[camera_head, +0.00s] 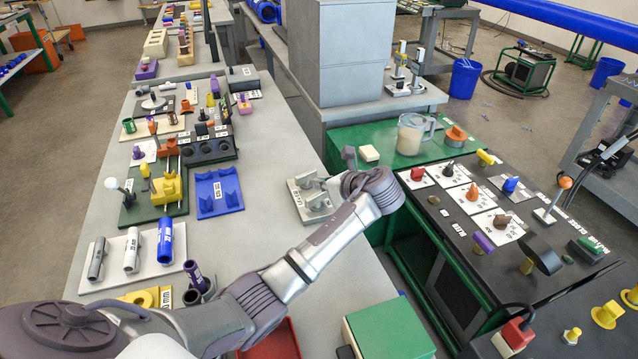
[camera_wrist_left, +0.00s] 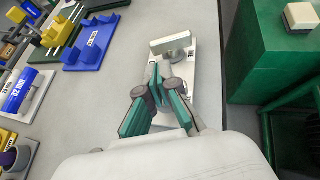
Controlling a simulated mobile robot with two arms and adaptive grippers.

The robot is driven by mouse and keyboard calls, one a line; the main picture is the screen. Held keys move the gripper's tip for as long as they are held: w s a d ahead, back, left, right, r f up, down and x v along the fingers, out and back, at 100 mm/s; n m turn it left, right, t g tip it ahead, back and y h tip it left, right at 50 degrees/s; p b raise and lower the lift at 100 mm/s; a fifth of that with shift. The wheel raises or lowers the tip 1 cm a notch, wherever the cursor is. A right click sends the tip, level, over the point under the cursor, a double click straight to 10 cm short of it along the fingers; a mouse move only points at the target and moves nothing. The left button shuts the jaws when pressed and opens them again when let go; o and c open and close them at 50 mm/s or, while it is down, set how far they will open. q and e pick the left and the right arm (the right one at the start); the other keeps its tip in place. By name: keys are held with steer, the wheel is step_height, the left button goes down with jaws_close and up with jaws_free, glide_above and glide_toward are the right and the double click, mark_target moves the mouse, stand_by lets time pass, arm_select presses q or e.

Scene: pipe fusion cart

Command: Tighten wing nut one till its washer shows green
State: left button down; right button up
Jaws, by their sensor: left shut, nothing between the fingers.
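A light grey plate with a label (camera_head: 296,200) lies near the right edge of the long grey bench in the head view. A grey bar-like piece, seemingly a wing nut (camera_wrist_left: 172,42), stands at the plate's far end in the left wrist view. I cannot read which number it has. My left gripper (camera_wrist_left: 158,78) is over the plate, shut and empty, with its fingertips at a second grey piece; I cannot tell whether they touch it. No washer colour can be made out. My right gripper is not in view.
A blue block stand (camera_head: 219,193) is left of the plate. A green cabinet (camera_head: 345,137) with a clear jug (camera_head: 411,133) stands to the right across a gap. The bench in front of the plate is crossed by my left arm.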

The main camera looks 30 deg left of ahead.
mark_target(301, 180)
arm_select(q)
steer(key=x, duration=0.7)
steer(key=shift+w+a+f, duration=0.1)
steer(key=shift+f, duration=0.05)
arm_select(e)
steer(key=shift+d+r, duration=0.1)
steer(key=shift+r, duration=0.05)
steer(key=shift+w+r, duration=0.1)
